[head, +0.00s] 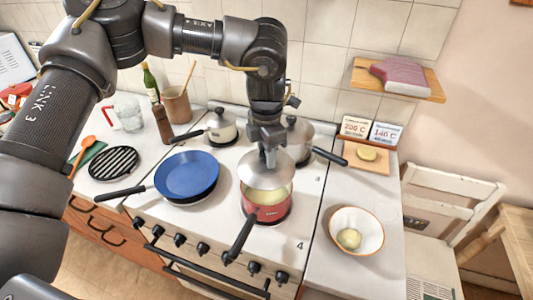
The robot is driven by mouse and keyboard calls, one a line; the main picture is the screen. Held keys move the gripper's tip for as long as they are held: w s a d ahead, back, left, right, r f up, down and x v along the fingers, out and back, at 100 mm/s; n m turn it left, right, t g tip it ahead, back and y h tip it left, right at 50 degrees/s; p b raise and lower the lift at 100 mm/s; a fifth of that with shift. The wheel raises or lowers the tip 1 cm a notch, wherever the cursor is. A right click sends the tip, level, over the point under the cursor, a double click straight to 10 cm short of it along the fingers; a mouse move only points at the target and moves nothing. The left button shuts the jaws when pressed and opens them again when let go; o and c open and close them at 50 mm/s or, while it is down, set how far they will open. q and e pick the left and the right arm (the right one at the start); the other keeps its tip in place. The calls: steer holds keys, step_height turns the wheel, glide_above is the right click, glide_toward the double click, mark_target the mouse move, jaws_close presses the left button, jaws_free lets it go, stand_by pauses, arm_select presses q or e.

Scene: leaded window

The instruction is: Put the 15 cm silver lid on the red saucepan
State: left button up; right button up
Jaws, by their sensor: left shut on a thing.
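The silver lid (262,178) hangs from my left gripper (268,153), which is shut on the lid's top. The lid is tilted slightly and sits over the far part of the red saucepan (265,212). The saucepan stands on the front right of the stove with its black handle pointing to the front left. Pale yellow contents show in its near part. I cannot tell whether the lid touches the rim. My right gripper is not in view.
A blue pan (187,177) stands left of the saucepan. Behind are a lidded pot (221,128) and another pot (298,140), partly hidden by my arm. A bowl (356,231) sits on the right counter. A wooden shelf (398,78) juts from the wall.

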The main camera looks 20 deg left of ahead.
arm_select(q)
steer(key=shift+s+f+b, duration=0.1)
steer(key=shift+f+b, duration=0.3)
steer(key=shift+f, duration=0.1)
step_height(320, 180, down, 3)
steer(key=b, duration=0.2)
steer(key=shift+f+b, duration=0.1)
steer(key=shift+b, duration=0.2)
steer(key=shift+f, duration=0.7)
stand_by(0.7)
steer(key=shift+f, duration=0.55)
stand_by(0.6)
